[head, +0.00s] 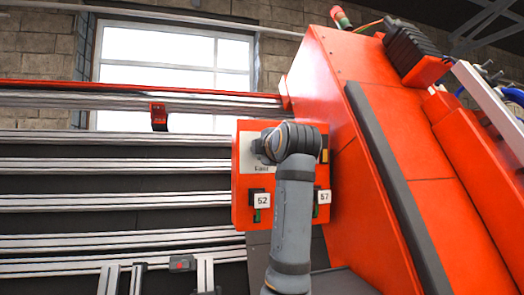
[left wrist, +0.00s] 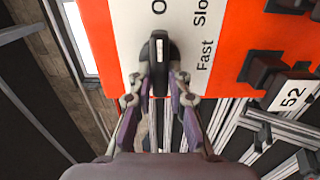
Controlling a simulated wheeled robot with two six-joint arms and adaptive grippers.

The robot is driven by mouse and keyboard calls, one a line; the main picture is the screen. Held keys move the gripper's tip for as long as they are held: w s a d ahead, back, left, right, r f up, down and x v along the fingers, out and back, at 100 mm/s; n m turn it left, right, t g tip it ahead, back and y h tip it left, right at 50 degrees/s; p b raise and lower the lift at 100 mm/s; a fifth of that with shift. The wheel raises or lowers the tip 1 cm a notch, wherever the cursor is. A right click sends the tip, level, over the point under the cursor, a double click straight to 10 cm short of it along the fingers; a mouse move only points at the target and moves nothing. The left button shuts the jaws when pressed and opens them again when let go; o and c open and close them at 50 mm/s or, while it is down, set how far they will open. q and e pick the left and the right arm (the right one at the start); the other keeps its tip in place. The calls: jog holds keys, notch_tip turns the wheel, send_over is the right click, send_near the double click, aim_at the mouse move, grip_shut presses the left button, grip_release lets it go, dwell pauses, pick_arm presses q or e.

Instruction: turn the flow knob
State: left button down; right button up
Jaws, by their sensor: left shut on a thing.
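The flow knob (left wrist: 159,49) is black with a white pointer line and sits on a white label plate on the orange control box (head: 240,205). In the left wrist view its pointer line runs up the picture toward a label starting with "O". "Slo", cut off by the frame, and "Fast" are printed to its right. My left gripper (left wrist: 158,77) is shut on the knob, one finger on each side. My right gripper is not in view.
Two tags, "52" (head: 262,201) and "57" (head: 324,197), sit low on the box beside dark switches. A large orange machine housing (head: 385,150) rises close on the right. Metal rails (head: 110,200) run across the left side.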

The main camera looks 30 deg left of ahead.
pick_arm(q)
jog(key=shift+f, duration=0.2)
jog(key=c, duration=1.3)
grip_release()
jog(key=shift+c, duration=0.2)
jog(key=shift+o, duration=0.3)
jog(key=shift+s+r, duration=0.1)
jog(key=shift+r, duration=0.05)
jog(key=v, duration=1.2)
